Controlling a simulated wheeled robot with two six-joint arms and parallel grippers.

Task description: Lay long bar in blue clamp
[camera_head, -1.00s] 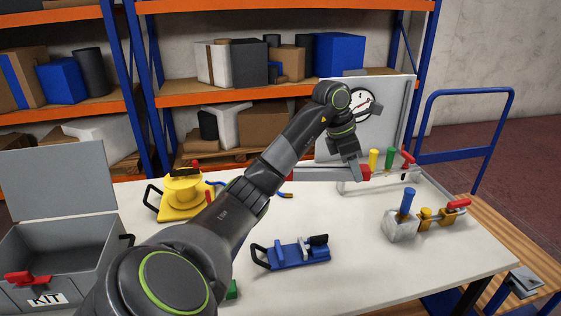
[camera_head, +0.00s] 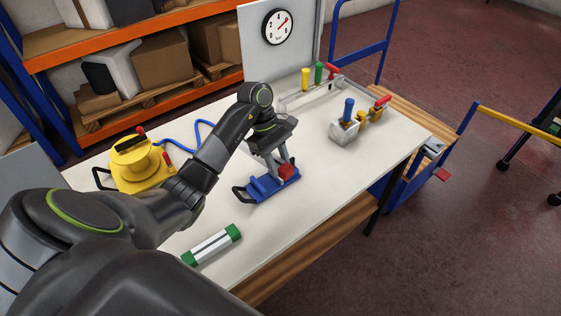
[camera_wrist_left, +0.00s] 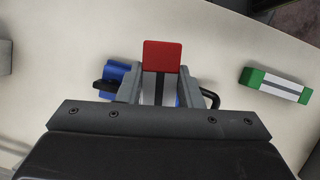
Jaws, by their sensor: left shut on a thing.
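My left gripper (camera_head: 283,170) points down over the blue clamp (camera_head: 262,190) and is shut on a pale bar with red ends. One red end (camera_head: 286,172) shows beside the fingers. In the left wrist view the bar's red end (camera_wrist_left: 162,56) and its pale, dark-striped body show between the fingers (camera_wrist_left: 158,88). Blue parts of the clamp (camera_wrist_left: 116,72) and its black handle lie below. The fingers hide much of the bar, and I cannot tell whether it touches the clamp. My right gripper is not in view.
A green-ended bar (camera_head: 212,245) lies near the table's front edge. A yellow device (camera_head: 142,168) with a blue hose stands at the left. A grey block with a blue handle (camera_head: 346,118) and a rack with coloured pegs (camera_head: 308,92) are farther back.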

